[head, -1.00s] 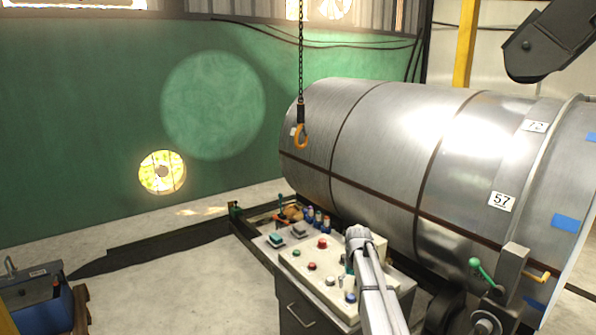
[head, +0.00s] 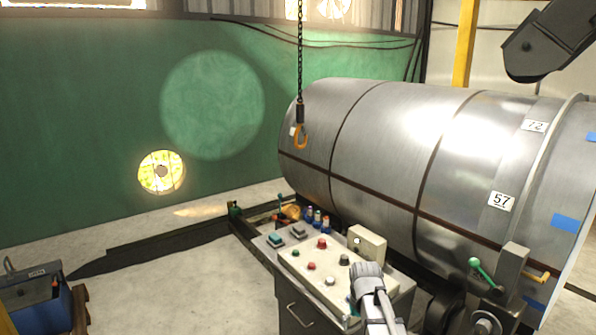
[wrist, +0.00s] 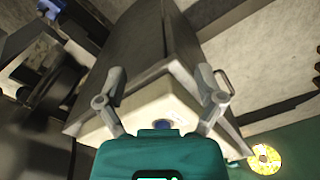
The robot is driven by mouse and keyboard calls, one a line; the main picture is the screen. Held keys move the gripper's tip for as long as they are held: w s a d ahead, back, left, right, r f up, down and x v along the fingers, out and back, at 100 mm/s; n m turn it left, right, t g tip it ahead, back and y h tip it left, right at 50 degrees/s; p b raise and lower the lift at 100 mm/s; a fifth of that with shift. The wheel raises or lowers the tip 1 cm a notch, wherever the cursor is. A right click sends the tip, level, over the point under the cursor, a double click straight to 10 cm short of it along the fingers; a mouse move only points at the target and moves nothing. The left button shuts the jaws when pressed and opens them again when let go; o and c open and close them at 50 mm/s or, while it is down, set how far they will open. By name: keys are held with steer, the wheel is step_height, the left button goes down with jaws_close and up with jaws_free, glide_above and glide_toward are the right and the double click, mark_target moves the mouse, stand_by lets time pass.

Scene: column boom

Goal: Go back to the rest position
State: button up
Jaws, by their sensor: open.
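My gripper (wrist: 161,72) is open in the wrist view, its two grey fingers spread wide with nothing between them. Its teal body fills the bottom of that view. Beyond the fingers is the cream panel of the control console (wrist: 110,122), with a blue button (wrist: 162,124) showing. In the head view my arm reaches over the near right corner of the console (head: 300,310); the fingers are hidden there. I cannot tell the exact gap between fingers and panel.
A large steel drum (head: 390,150) lies behind the console. A chain hook (head: 300,137) hangs before its left end. A green-knobbed lever (head: 482,266) stands at right. A blue bin (head: 55,312) is at lower left. Floor left of the console is clear.

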steer(key=s, duration=1.2)
steer(key=shift+w, duration=0.1)
steer(key=shift+c, duration=0.3)
steer(key=c, duration=0.4)
steer(key=shift+o, duration=0.2)
